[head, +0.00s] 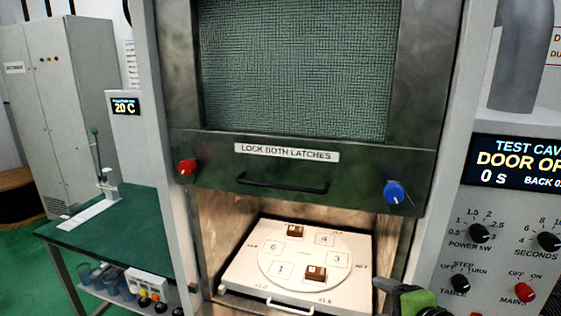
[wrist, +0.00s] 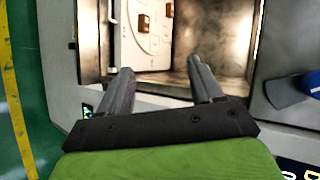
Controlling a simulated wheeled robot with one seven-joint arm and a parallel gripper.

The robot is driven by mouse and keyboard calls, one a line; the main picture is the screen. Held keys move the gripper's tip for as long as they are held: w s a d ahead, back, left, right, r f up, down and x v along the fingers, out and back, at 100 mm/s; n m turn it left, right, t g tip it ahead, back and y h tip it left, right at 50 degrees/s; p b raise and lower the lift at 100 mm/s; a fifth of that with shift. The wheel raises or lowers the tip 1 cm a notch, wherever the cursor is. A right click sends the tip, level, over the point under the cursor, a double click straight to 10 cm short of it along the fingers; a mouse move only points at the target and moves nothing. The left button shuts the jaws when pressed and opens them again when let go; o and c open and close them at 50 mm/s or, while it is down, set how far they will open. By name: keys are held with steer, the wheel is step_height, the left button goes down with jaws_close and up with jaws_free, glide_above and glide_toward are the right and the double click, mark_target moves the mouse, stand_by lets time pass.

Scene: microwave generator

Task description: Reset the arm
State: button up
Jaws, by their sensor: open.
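My gripper (wrist: 158,82) is open and empty in the wrist view, with its two grey fingers apart in front of the cavity opening. In the head view only part of my green and dark wrist shows at the bottom right, and the fingertips are hard to make out there. The microwave cavity is open below a raised door (head: 305,155) with a mesh window. Inside lies a white tray (head: 240,283) with a round numbered plate and two brown blocks, one at the back (head: 295,231) and one at the front (head: 314,274).
A red latch knob (head: 187,168) and a blue latch knob (head: 394,192) sit on the door's lower corners, with a black handle (head: 283,184) between. A control panel with dials (head: 480,233) stands on the right. A green table (head: 110,230) stands on the left.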

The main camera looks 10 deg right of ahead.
steer(key=s+a+f+n+g+y, duration=0.1)
steer(key=a+n+g, duration=0.1)
steer(key=a+n, duration=0.25)
steer(key=s+a+f+n+g, duration=0.1)
steer(key=s+a+n+g, duration=0.1)
steer(key=a+n, duration=0.3)
steer(key=s+a+n+g+h, duration=0.1)
steer(key=s+a+n+g, duration=0.1)
steer(key=s+a+n, duration=0.3)
steer(key=s+n, duration=0.4)
steer(key=s, duration=0.1)
steer(key=shift+s+r+g, duration=0.35)
steer(key=shift+g, duration=0.05)
